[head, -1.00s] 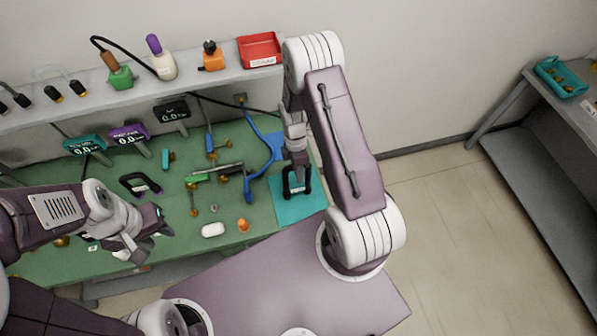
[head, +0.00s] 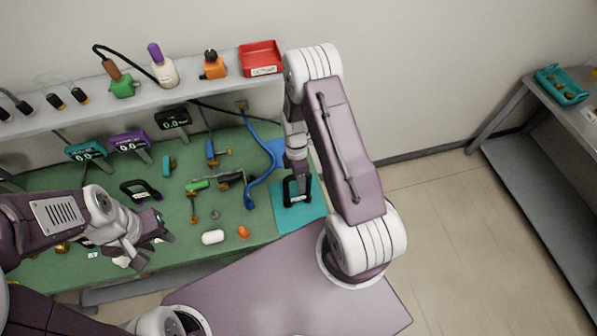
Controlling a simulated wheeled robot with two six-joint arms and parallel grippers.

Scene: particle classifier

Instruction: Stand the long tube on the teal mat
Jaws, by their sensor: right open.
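The teal mat (head: 311,216) lies flat at the right end of the green bench top. My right gripper (head: 297,202) points down over the mat with its dark fingers apart. I see no tube between them, and I cannot tell its height over the mat. A long, thin piece with a green end (head: 198,185) and a dark grey body lies on the bench left of the mat; it may be the long tube, but I cannot be sure. My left gripper (head: 156,241) hangs over the front left of the bench, and its jaw gap is unclear.
A curved blue hose (head: 264,178) lies between the grey piece and the mat. A white rounded block (head: 213,237), an orange piece (head: 243,232) and a black loop (head: 141,189) lie nearby. A shelf behind holds a red tray (head: 260,58) and bottles.

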